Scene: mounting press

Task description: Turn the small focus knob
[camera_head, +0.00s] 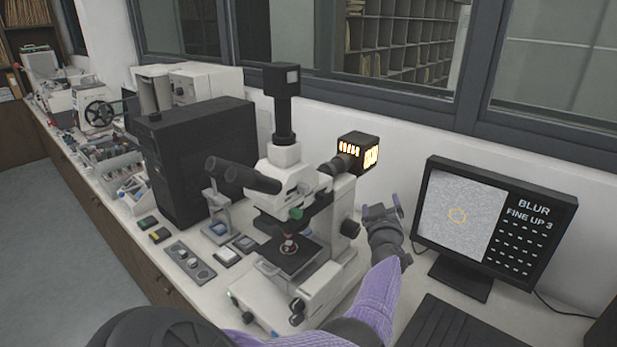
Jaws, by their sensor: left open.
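The white microscope (318,181) stands on the bench with a specimen stage (290,256). I cannot tell which is the small focus knob. My left gripper (381,210) is open and empty, just right of the microscope and apart from the right-side knob. My right gripper is not in view.
A lit lamp housing (358,152) sticks out behind the microscope. A keyboard (455,327) lies at the lower right. The bench between microscope and monitor is narrow.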

